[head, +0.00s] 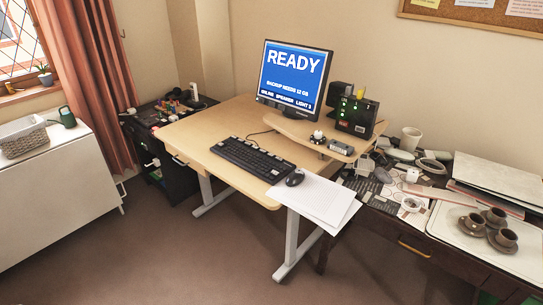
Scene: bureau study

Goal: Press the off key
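A black keyboard (252,158) lies on the light wooden desk (195,135). Its key labels are too small to read, and I cannot make out which key is an off key. A monitor (293,78) on the raised shelf shows "READY" on blue, with smaller lines about a backup and "ONLINE SPEAKER LIGHT". A black box (355,116) with small green lights stands on the shelf, right of the monitor. A small grey device (341,147) and a white-and-dark round object (317,137) sit in front of it. Neither of my grippers is in view.
A mouse (295,177) and white papers (318,199) lie at the desk's right front. A cluttered dark table (400,237) with cups stands right. A white cabinet (60,190) and a dark drawer unit (178,178) stand left. The carpet (170,262) in front is clear.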

